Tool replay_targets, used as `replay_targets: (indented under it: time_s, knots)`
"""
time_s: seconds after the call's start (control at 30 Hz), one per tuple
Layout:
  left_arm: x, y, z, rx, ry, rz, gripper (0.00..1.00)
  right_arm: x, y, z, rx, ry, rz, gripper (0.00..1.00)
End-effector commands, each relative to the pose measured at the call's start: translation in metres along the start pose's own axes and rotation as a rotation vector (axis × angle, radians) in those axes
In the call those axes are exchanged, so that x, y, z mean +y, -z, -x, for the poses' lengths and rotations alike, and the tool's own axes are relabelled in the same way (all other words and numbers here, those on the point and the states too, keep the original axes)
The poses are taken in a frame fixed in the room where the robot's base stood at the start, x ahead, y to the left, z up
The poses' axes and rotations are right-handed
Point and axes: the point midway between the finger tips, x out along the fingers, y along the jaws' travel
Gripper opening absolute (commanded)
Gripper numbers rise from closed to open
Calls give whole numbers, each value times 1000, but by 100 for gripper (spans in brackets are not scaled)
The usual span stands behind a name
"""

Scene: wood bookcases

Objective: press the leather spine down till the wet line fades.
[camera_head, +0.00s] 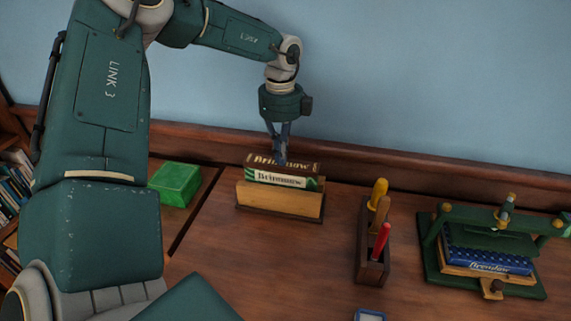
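A book with a brown spine and gold lettering (298,164) sits upright in a wooden holder (280,201) near the back of the bench. A white and green label strip (280,178) with dark lettering shows just in front of it. My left gripper (281,160) points down from above with its fingertips together. The tips overlap the brown spine in the view; I cannot tell whether they touch it. No wet line can be made out at this size. My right gripper is not in view.
A green block (175,184) lies left of the holder. A wooden rack (371,265) with several coloured handles stands to the right. Beyond it a green press (431,263) holds a blue book (487,262). Bare bench lies between holder and rack.

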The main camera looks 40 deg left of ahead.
Motion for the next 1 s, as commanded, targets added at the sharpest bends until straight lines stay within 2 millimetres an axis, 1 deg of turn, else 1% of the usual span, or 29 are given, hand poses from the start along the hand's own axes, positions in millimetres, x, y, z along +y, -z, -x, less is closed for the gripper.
replay_targets:
  time_s: [0.47,1.0]
  knots:
    - [2,0,-2,1,-5,0,0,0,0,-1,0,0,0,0]
    - [2,0,-2,1,-5,0,0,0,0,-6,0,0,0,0]
